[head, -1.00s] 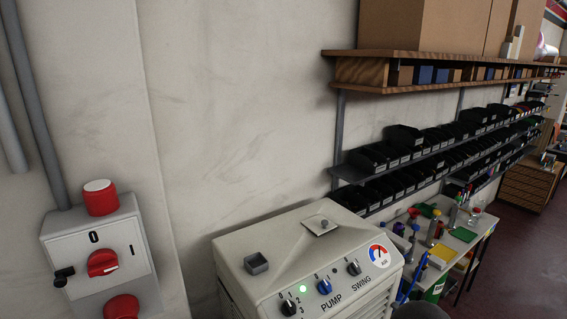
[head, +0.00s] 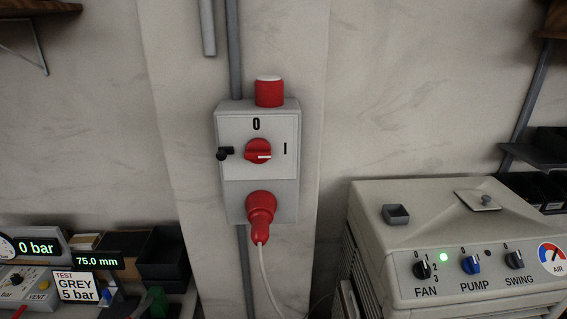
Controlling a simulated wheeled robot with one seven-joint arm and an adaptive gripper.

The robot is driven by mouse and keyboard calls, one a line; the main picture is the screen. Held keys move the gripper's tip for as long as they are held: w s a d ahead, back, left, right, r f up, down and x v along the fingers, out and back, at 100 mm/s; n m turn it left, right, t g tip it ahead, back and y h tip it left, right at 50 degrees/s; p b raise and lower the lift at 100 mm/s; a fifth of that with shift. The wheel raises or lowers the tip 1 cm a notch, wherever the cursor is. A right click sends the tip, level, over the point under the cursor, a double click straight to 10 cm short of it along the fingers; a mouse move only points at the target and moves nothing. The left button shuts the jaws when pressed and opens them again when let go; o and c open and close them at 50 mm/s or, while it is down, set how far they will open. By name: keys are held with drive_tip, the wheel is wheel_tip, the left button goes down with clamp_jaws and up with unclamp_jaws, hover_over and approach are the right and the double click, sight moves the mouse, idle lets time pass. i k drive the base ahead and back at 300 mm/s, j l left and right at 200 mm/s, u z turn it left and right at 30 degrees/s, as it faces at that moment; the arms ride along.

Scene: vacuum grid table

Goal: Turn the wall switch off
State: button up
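The wall switch is a grey and white box (head: 231,133) on a pale pillar, near the middle of the head view. Its red rotary knob (head: 258,151) sits in the centre of the face. A "0" is printed above the knob and an "I" to its right. The knob's grip lies roughly level, with its white mark to the right, towards the "I". My gripper is not in view.
A red cap (head: 269,92) sits on top, and a black latch-like part (head: 225,153) juts out left. A beige cooler (head: 440,215) stands right; a gauge bench (head: 50,285) is lower left.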

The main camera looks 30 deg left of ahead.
sight(258, 151)
drive_tip(key=u, duration=1.6)
